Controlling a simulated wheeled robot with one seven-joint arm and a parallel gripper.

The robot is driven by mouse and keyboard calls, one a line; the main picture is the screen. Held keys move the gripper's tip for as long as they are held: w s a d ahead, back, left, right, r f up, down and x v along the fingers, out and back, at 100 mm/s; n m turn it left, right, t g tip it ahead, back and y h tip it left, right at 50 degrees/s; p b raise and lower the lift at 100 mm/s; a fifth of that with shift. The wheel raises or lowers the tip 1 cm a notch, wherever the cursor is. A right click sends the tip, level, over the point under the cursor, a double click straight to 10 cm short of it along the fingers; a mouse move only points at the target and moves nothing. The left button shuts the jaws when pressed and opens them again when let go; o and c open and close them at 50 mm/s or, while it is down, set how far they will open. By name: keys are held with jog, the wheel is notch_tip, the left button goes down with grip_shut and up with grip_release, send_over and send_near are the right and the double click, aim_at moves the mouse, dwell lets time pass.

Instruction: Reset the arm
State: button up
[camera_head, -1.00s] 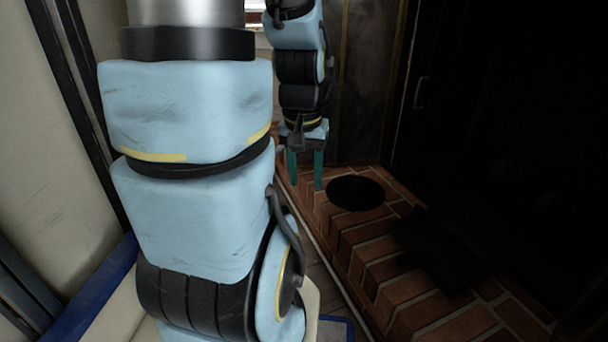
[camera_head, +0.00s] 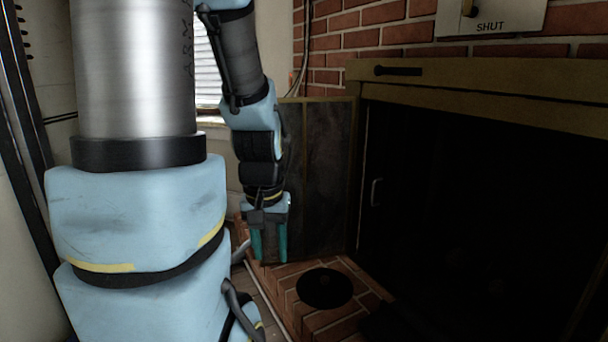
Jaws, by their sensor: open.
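My arm fills the left of the head view, with its upper part close to the camera. Its far part hangs down near the picture's middle. My gripper (camera_head: 268,246) points downward at the end of it, with two teal fingers apart and nothing between them. It hangs in front of the dark open fireplace door panel (camera_head: 322,180), above or beside the left end of the brick hearth (camera_head: 345,328); the exact height is hard to tell.
A round black disc (camera_head: 324,288) lies on the hearth right of my gripper. The dark firebox (camera_head: 480,190) opens at right under a brass-coloured frame (camera_head: 480,92). A plate marked "SHUT" (camera_head: 491,18) is on the brick wall. A window with blinds (camera_head: 207,65) is behind my arm.

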notch_tip(320, 180, up, 28)
jog(key=p, duration=2.5)
jog(key=shift+f, duration=0.15)
